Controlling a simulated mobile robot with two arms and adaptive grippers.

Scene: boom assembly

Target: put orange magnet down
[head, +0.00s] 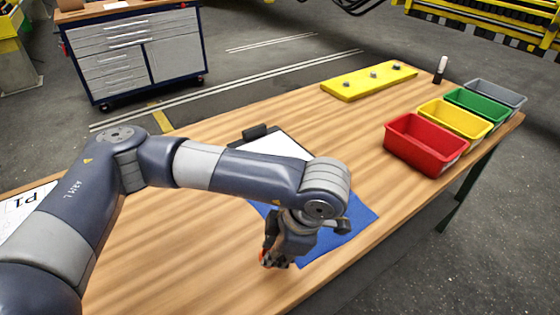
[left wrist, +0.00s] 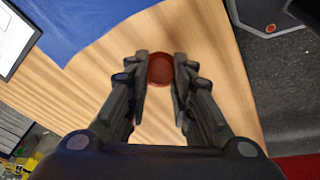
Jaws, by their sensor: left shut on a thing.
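The orange magnet (left wrist: 160,69) is a round, reddish-orange disc between the fingertips of my left gripper (left wrist: 160,82) in the left wrist view. My left gripper is shut on it. In the head view my left gripper (head: 274,260) points down near the table's front edge, and a small bit of orange shows at its fingertips. The magnet is low over bare wood, beside the blue mat (head: 362,212). I cannot tell whether it touches the table. My right gripper is not in view.
A clipboard with white paper (head: 273,146) lies behind my arm. Red (head: 425,146), yellow (head: 455,121), green (head: 478,103) and grey (head: 497,94) bins stand at the right. A yellow plate with knobs (head: 368,82) and a marker (head: 440,70) are at the back. Bare wood lies left of the gripper.

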